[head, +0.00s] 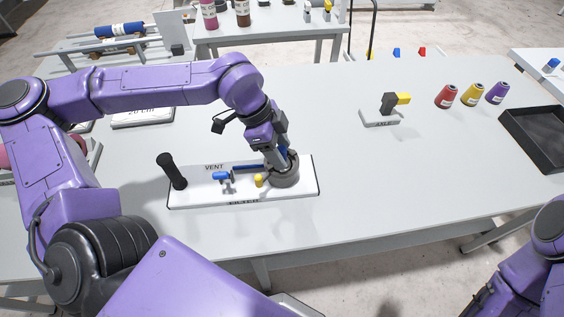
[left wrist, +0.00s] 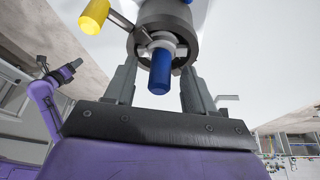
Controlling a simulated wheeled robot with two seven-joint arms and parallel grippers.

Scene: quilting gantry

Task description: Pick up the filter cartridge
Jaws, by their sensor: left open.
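A blue cylinder with a pale collar, which I take to be the filter cartridge (left wrist: 160,72), stands inside a dark round housing (left wrist: 148,12) in the left wrist view. The housing (head: 286,181) sits at the right end of a white board marked VENT and FILTER (head: 240,197) in the head view. My left gripper (head: 281,157) points down at the housing. In the wrist view the left gripper (left wrist: 160,68) is open, with one finger on each side of the blue cylinder. Contact cannot be told.
Three cones (head: 472,95), a black tray (head: 541,139) and a small stand (head: 380,117) are to the right. The table middle right is clear.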

